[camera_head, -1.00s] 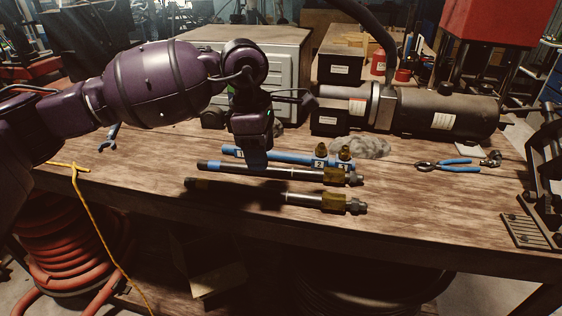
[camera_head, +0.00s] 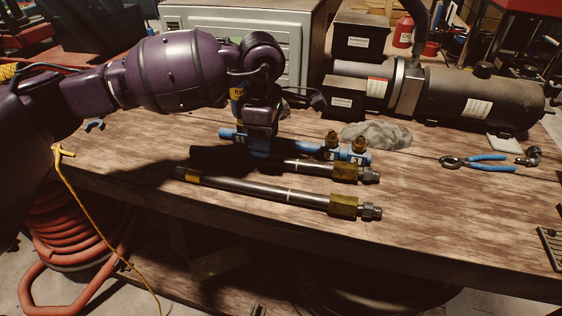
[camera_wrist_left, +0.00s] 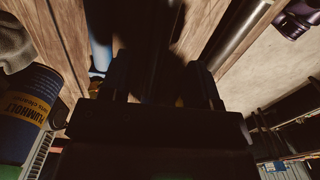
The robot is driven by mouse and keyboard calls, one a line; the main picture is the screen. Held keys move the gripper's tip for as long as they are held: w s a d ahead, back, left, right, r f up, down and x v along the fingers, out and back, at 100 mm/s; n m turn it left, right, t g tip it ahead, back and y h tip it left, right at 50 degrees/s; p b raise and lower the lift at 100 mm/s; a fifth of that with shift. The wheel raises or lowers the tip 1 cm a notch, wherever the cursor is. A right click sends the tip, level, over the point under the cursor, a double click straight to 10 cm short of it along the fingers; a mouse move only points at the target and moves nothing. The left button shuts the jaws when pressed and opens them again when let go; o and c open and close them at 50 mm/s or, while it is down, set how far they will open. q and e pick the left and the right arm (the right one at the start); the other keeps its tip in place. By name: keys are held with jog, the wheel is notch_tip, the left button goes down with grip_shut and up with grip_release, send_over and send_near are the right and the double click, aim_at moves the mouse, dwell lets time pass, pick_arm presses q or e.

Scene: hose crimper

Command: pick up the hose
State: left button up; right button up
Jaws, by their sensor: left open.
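Two dark hoses with brass and steel end fittings lie side by side on the wooden bench in the head view. The front hose (camera_head: 265,190) is fully visible. The rear hose (camera_head: 312,167) is partly hidden behind my left gripper and in shadow on its left side. My left gripper (camera_head: 259,154) points down over the rear hose, with its fingers apart. In the left wrist view, a dark blurred shape lies between the fingers (camera_wrist_left: 160,88), and contact cannot be made out. The front hose (camera_wrist_left: 237,32) runs outside the right finger there. My right gripper is not in view.
A blue numbered rack (camera_head: 362,157) with brass fittings (camera_head: 358,144) lies just behind the rear hose. A grey rag (camera_head: 378,135), blue-handled pliers (camera_head: 478,162) and a motor (camera_head: 470,98) are to the right. The bench front (camera_head: 400,235) is clear.

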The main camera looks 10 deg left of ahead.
aim_at(270, 161)
pick_arm(q)
jog(key=shift+d+f, duration=0.2)
jog(key=shift+f, duration=2.35)
jog(key=shift+r, duration=0.1)
grip_shut()
